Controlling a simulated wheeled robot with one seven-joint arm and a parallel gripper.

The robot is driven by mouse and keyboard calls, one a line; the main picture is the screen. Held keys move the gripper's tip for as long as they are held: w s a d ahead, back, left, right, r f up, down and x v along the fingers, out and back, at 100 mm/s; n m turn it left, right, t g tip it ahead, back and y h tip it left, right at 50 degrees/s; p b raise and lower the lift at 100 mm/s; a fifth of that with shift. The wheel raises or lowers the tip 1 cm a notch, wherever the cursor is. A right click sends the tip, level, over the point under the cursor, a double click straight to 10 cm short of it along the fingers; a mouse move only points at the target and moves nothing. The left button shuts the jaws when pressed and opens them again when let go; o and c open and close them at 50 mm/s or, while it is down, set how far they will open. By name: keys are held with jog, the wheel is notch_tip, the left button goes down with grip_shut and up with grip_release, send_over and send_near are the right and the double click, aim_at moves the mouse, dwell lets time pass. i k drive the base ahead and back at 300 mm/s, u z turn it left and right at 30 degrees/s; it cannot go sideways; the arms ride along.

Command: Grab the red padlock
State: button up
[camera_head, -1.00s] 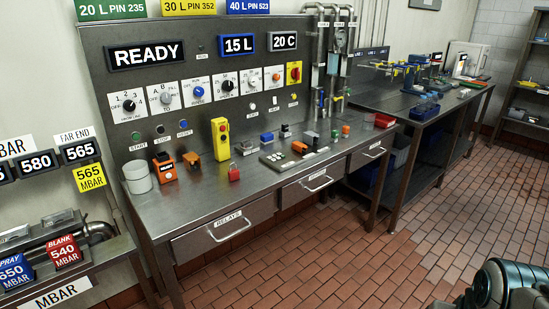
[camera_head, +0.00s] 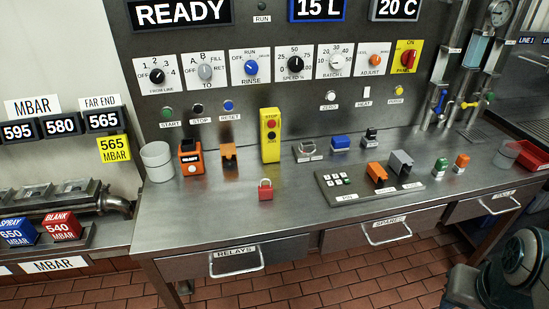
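The red padlock (camera_head: 265,191) stands on the steel bench top (camera_head: 215,208), near its front edge and above the drawer labelled RELAYS. Its metal shackle points up. Nothing touches it. Part of my arm shows at the lower right corner, well apart from the padlock. My gripper's fingers are not in view.
An orange device (camera_head: 190,160), an orange-brown bracket (camera_head: 229,157) and a yellow button box (camera_head: 270,136) stand behind the padlock. A white cup (camera_head: 157,162) is at the left. A grey button panel (camera_head: 345,185) lies to the right. Bench around the padlock is clear.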

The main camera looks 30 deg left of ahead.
aim_at(265, 191)
jog(key=u, duration=0.8)
jog(key=i, duration=0.95)
jog(key=u, duration=1.1)
jog(key=i, duration=0.2)
jog(key=u, duration=0.05)
